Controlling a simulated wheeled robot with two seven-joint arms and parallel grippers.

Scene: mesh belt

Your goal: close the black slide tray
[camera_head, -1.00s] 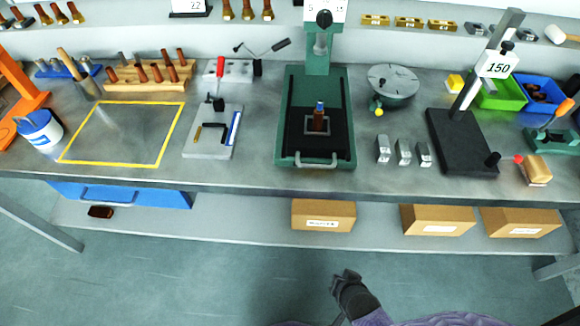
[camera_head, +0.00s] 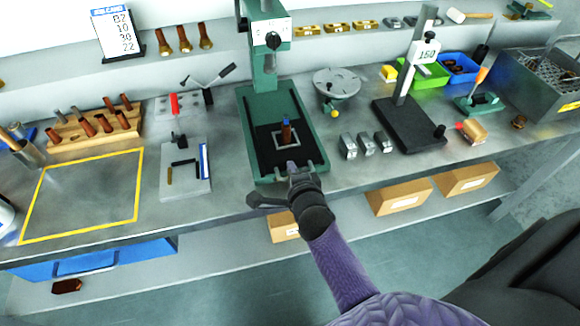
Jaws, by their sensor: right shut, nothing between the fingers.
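The black slide tray (camera_head: 267,152) lies in the base of the green press (camera_head: 246,130) at the middle of the bench. A small square holder with a dark, blue-topped piece (camera_head: 287,131) stands on the tray. My right gripper (camera_head: 292,170) is shut and empty at the front end of the tray, over the place of its grey handle. The gripper hides most of the handle, and I cannot tell whether it touches it. My left gripper is not in view.
A grey fixture plate (camera_head: 185,180) lies left of the press. Several metal blocks (camera_head: 366,142) and a black stand base (camera_head: 405,125) lie to its right. The press column (camera_head: 262,65) rises behind the tray. Cardboard boxes (camera_head: 398,192) sit on the lower shelf.

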